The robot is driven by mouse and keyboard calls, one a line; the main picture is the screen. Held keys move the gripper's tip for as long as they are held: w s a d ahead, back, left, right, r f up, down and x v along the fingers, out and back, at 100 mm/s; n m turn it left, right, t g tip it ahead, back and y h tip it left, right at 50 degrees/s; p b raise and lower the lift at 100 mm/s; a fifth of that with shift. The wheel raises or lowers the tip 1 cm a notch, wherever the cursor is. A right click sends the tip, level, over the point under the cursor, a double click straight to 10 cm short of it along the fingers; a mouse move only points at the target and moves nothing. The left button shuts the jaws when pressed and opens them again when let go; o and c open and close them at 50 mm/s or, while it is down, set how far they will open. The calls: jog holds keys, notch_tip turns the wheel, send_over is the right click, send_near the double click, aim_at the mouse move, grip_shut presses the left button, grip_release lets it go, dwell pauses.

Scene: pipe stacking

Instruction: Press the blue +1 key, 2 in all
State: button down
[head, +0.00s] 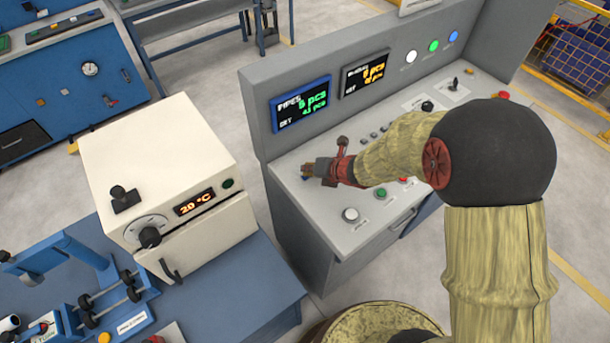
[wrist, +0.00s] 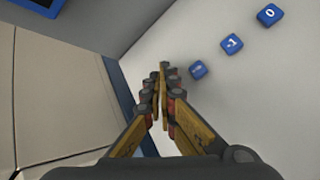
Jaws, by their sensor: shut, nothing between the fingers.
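My gripper (head: 312,170) is shut and empty, its fingertips over the left end of the grey console panel. In the wrist view the closed fingertips (wrist: 162,70) are left of a slanting row of blue keys. The nearest blue key (wrist: 198,69) is just right of the tips; its label is too blurred to read, though its place in the row fits the +1 key. Beyond it are the -1 key (wrist: 231,43) and the 0 key (wrist: 270,14). I cannot tell whether the fingertips touch anything. In the head view my gripper mostly hides these keys.
The pipes display (head: 301,103) has green digits, and a second display (head: 365,73) has orange ones; both stand on the console's upright back. A white button (head: 351,214), a green button (head: 380,192) and a red mushroom button (head: 503,95) are on the panel. A white oven (head: 160,170) stands left.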

jog(key=shift+r+p, duration=0.3)
jog(key=shift+r, duration=0.3)
jog(key=shift+r+p, duration=1.95)
jog(key=shift+r, duration=0.55)
notch_tip(320, 180, up, 4)
jog(key=p, duration=0.4)
jog(key=shift+f, duration=0.1)
jog(key=shift+f, duration=0.1)
notch_tip(320, 180, down, 9)
jog(key=b, duration=0.7)
jog(key=shift+r, duration=0.2)
jog(key=shift+f+b, duration=0.1)
jog(key=shift+b, duration=0.2)
dwell(0.9)
